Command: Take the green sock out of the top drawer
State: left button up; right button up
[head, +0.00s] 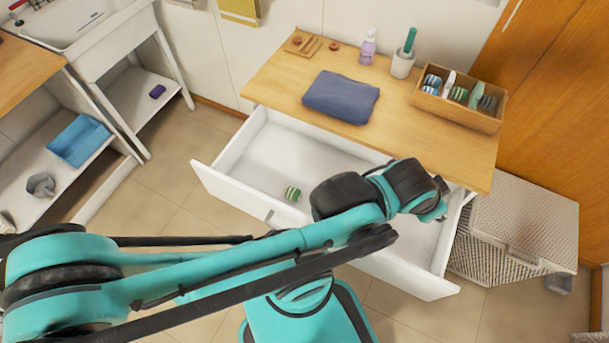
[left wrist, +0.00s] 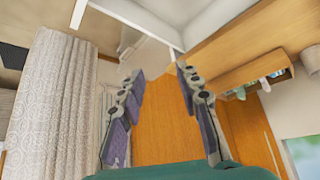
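The top drawer (head: 330,170) is pulled out below the wooden counter. A small green-and-white striped rolled sock (head: 292,193) lies on its floor, left of the middle near the front wall. My left arm reaches across the drawer from the left and hides part of it. My left gripper (head: 440,205) is at the right part of the drawer, well to the right of the sock. In the left wrist view its two fingers (left wrist: 160,90) are apart with nothing between them. The sock does not show in that view. My right gripper is in neither view.
On the counter (head: 270,75) are a folded blue cloth (head: 341,97), a purple bottle (head: 368,46), a cup (head: 402,64) and a wooden box (head: 458,107) with rolled items. A woven basket (head: 525,220) stands right of the drawer. The left part of the drawer is mostly bare.

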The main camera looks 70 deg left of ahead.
aim_at(294, 193)
jog(key=k+j+u, duration=0.1)
jog(key=u, duration=2.2)
jog(key=k+l+u, duration=0.1)
jog(key=l+u, duration=0.15)
jog(key=l, duration=0.15)
jog(key=k+l+u, duration=0.15)
jog(key=l+u, duration=0.15)
jog(key=k+l+u, duration=0.25)
jog(key=l, duration=0.2)
jog(key=i, duration=0.1)
